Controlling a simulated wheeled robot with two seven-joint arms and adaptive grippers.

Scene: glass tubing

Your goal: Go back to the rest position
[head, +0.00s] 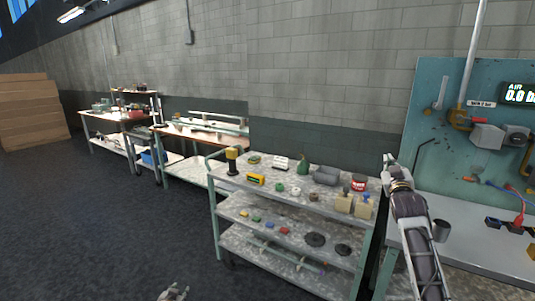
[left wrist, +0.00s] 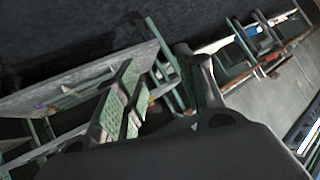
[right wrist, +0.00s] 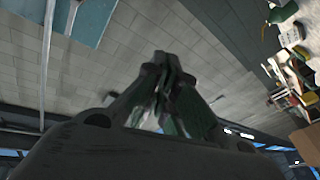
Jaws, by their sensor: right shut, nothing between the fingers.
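My left gripper (head: 175,291) shows only at the bottom edge of the head view, low over the dark floor. In the left wrist view its fingers (left wrist: 160,62) stand apart with nothing between them. My right gripper (head: 389,160) is raised at the right of the head view, in front of the wall and beside the blue-green panel. In the right wrist view its fingertips (right wrist: 166,62) meet and hold nothing.
A shelf cart (head: 225,192) with cans, boxes and small parts stands in the middle. The panel (head: 432,115) rises behind a workbench (head: 470,262) at right. More benches (head: 195,172) and stacked cardboard (head: 30,110) stand at left. The dark floor (head: 90,230) is free.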

